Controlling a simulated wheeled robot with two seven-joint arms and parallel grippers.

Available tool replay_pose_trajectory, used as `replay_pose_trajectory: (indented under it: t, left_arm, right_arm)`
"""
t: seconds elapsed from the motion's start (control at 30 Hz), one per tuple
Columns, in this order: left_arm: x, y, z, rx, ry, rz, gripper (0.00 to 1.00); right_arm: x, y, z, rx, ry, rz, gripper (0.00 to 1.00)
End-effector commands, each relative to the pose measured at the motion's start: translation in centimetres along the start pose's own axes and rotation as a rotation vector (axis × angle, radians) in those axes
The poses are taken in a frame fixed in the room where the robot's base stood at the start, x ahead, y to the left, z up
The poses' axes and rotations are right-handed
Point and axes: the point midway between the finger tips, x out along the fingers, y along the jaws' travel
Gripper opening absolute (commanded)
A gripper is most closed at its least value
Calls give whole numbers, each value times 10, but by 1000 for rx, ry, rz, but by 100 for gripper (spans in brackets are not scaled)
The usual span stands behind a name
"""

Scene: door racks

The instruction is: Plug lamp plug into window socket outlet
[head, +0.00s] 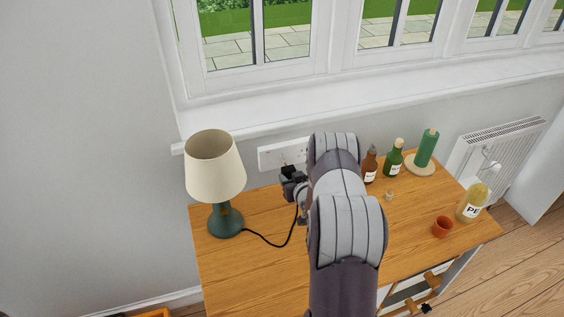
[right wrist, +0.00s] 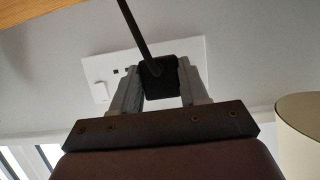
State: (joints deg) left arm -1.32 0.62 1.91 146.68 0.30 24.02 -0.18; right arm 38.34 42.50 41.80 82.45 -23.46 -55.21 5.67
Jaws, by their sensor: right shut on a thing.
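The lamp plug is a black block (right wrist: 158,78), held between the two fingers of my right gripper (right wrist: 158,88) in the right wrist view. In the head view, the plug (head: 289,173) shows small and dark in front of the white window socket outlet (head: 270,158) on the wall. My right arm covers part of the outlet. In the right wrist view the outlet plate (right wrist: 104,72) lies behind the plug; a switch and dark holes show to its left. I cannot tell whether the plug touches the plate. The lamp (head: 225,221) stands upright on the desk, its black cord running to the plug.
The wooden desk (head: 235,268) is clear in front of the lamp. The window sill (head: 330,112) juts out above the outlet.

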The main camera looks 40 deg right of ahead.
Motion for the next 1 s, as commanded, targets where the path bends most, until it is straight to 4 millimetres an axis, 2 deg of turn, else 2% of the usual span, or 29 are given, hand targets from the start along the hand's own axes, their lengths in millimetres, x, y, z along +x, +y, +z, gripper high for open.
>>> replay_pose_trajectory:
  t: [0.03, 0.1, 0.43, 1.0]
  left_arm:
    - [0, 0, 0, 0, 0, 0, 43]
    - [0, 0, 0, 0, 0, 0, 43]
    - [2, 0, 0, 0, 0, 0, 43]
    - [11, 0, 1, 0, 0, 0, 43]
  right_arm:
    - [0, 0, 0, 0, 0, 0, 24]
    - [0, 0, 0, 0, 0, 0, 8]
    - [0, 4, 0, 0, 1, 1, 7]
    - [-8, 65, 4, 1, 1, 2, 7]
